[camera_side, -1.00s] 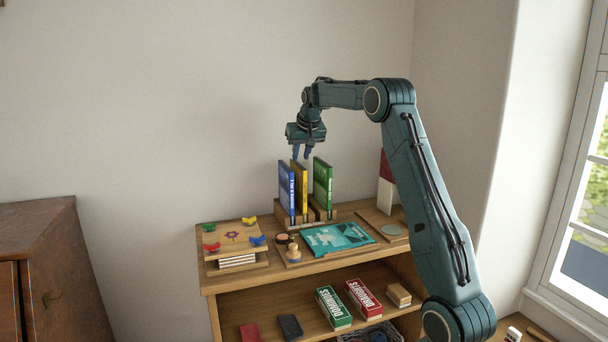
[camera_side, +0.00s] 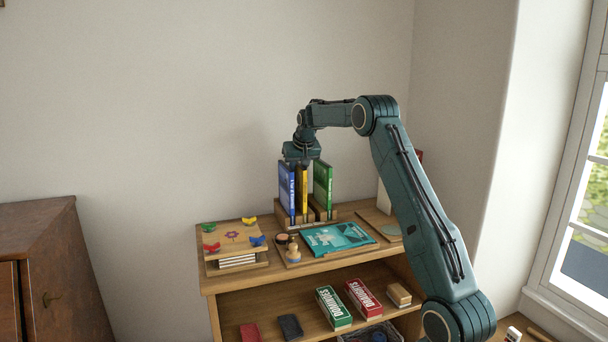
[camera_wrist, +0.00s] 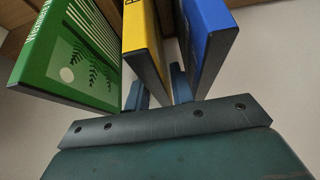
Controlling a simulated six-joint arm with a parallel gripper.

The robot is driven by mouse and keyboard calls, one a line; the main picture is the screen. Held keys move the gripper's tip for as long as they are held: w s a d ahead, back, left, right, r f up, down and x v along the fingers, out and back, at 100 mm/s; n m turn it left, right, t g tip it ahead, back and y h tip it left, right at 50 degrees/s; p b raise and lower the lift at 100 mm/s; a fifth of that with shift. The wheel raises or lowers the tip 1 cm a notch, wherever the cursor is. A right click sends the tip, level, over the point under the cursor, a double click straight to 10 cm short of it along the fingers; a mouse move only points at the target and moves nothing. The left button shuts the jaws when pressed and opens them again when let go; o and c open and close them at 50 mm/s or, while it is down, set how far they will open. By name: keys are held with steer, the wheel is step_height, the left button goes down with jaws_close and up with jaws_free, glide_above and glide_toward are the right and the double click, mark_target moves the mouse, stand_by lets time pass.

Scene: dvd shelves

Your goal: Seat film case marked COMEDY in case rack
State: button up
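The case rack (camera_side: 283,223) is a wooden block on the top shelf. Three upright cases stand there: a blue case (camera_side: 286,190), a yellow case (camera_side: 302,190) and a green case (camera_side: 322,184). Their lettering is too small or too slanted for me to make out COMEDY. My gripper (camera_wrist: 158,88) points down over the yellow case, its fingers apart, one on each side of it. In the wrist view the yellow case (camera_wrist: 143,35) lies between the green case (camera_wrist: 62,50) and the blue case (camera_wrist: 207,40). Whether the fingers touch it I cannot tell.
A teal flat case or booklet (camera_side: 337,238) lies in front of the rack. Boxes marked DOMINOES (camera_side: 333,308) and DRAUGHTS (camera_side: 364,300) sit on the lower shelf.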

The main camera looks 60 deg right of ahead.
steer(key=shift+w+d+f, duration=0.15)
steer(key=shift+w+f, duration=0.05)
steer(key=shift+f, duration=0.15)
steer(key=shift+f, duration=0.25)
stand_by(0.8)
jaws_close()
